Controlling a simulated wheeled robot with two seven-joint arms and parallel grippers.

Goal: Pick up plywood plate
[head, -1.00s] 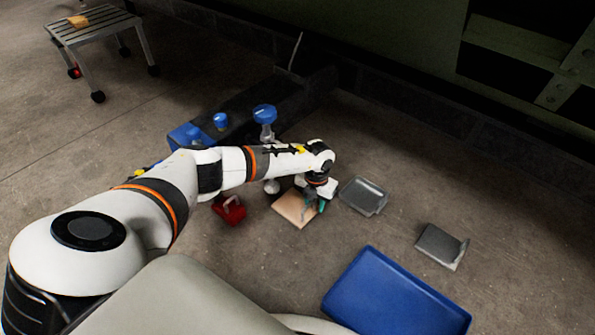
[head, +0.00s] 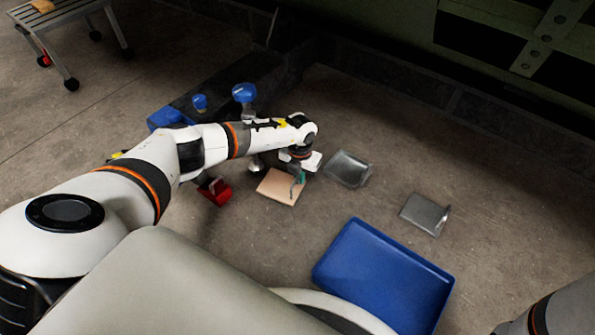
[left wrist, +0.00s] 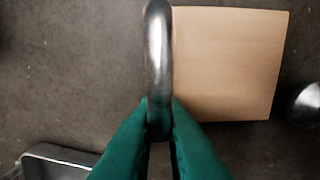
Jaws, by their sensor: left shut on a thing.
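The plywood plate (head: 279,187) is a flat tan square, seen in the head view at the end of my left arm. In the left wrist view the plate (left wrist: 228,65) lies to the right of a curved metal handle (left wrist: 158,65) along its left edge. My left gripper (head: 299,180) is over the plate's right side. Its green fingers (left wrist: 158,122) are shut on the metal handle. Whether the plate touches the floor or hangs just above it, I cannot tell. My right gripper is out of view.
A blue tray (head: 385,280) lies at the front right. Two grey metal plates (head: 347,168) (head: 424,213) lie on the floor to the right. A red object (head: 215,192) sits left of the plywood. A dark beam with blue knobs (head: 244,92) is behind. A slatted stool (head: 62,20) stands far left.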

